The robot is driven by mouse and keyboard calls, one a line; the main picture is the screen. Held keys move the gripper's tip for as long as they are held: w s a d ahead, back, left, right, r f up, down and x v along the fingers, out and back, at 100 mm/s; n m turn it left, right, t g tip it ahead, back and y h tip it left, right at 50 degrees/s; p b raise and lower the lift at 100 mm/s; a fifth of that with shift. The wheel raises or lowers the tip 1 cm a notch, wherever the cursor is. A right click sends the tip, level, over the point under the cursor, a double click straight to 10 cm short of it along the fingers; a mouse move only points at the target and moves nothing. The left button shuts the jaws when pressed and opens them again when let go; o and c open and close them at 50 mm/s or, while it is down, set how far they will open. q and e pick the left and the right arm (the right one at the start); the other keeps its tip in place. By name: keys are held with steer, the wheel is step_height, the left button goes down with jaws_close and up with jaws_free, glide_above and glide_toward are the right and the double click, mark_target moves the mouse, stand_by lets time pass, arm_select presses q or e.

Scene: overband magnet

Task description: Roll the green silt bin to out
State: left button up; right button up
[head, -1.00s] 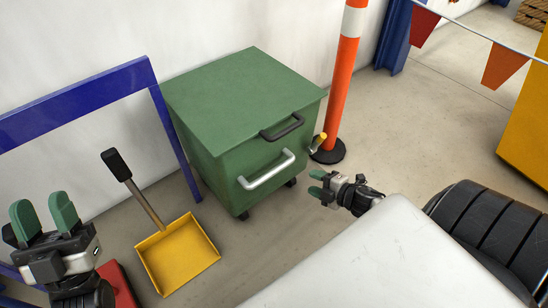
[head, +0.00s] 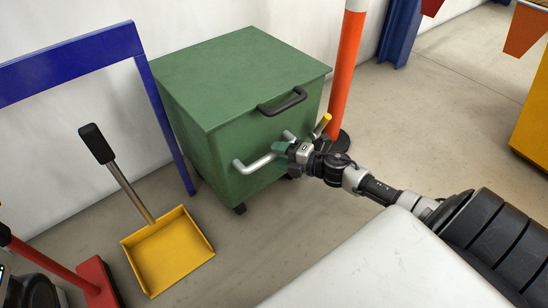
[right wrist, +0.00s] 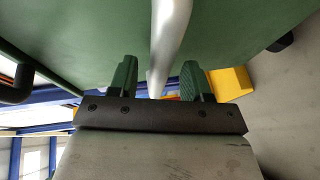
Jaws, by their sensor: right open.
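The green silt bin (head: 225,100) stands on small casters against the white wall. Its front has a silver bar handle (head: 250,165), and a black handle (head: 283,102) sits above near the lid edge. A yellow-tipped lever (head: 322,124) sticks out on its right side. My right gripper (head: 284,149) is at the right part of the silver handle, covering it there. In the right wrist view the silver bar (right wrist: 170,40) runs between the two open green fingers (right wrist: 158,82), with gaps on both sides. My left gripper is not seen in the head view.
An orange post (head: 345,80) on a black base stands close to the bin's right. A yellow dustpan (head: 168,252) and a blue frame (head: 70,62) are at left, with a red broom head (head: 98,283). Open floor (head: 430,110) lies to the right.

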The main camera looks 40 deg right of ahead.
steer(key=shift+x, duration=1)
jaws_close()
